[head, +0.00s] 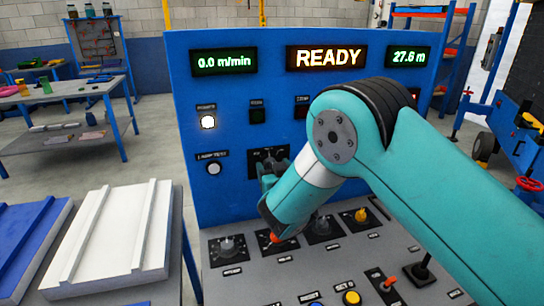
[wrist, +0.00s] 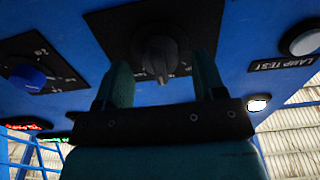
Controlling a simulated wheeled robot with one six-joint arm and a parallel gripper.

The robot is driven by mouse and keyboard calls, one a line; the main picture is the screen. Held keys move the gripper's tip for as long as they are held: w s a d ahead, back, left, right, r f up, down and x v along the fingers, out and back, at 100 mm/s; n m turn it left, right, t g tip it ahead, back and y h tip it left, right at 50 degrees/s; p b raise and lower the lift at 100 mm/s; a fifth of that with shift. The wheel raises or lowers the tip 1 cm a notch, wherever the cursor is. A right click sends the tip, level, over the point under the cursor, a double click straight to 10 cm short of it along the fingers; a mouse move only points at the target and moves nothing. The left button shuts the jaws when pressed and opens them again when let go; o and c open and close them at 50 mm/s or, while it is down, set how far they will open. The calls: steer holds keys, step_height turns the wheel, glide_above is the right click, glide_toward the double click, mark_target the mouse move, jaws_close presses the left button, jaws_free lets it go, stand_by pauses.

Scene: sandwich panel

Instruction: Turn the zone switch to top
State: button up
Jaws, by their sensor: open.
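A dark rotary switch (wrist: 158,55) sits on a black plate (wrist: 105,28) on the blue panel. A pale mark shows at its lower end in the wrist view. I cannot read its label, so I cannot confirm it is the zone switch. My gripper (wrist: 162,66) is open, with one finger on each side of the knob; whether they touch it I cannot tell. In the head view my gripper (head: 267,172) is at the black plate (head: 284,153), and my arm and gripper hide most of the switch.
A lamp test button (head: 213,169) is left of the switch in the head view. A blue knob (wrist: 28,77) is left of it in the wrist view. Below my wrist, the sloped console (head: 222,282) carries several knobs and buttons.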

steer(key=shift+w+a, duration=0.15)
steer(key=shift+w, duration=0.45)
steer(key=c, duration=0.9)
steer(key=n+b, duration=0.1)
steer(key=n, duration=0.2)
steer(key=shift+f+n+b, duration=0.1)
steer(key=shift+n+b, duration=0.3)
steer(key=shift+a+n+b, duration=0.1)
steer(key=shift+n+b, duration=0.3)
steer(key=shift+n, duration=2.2)
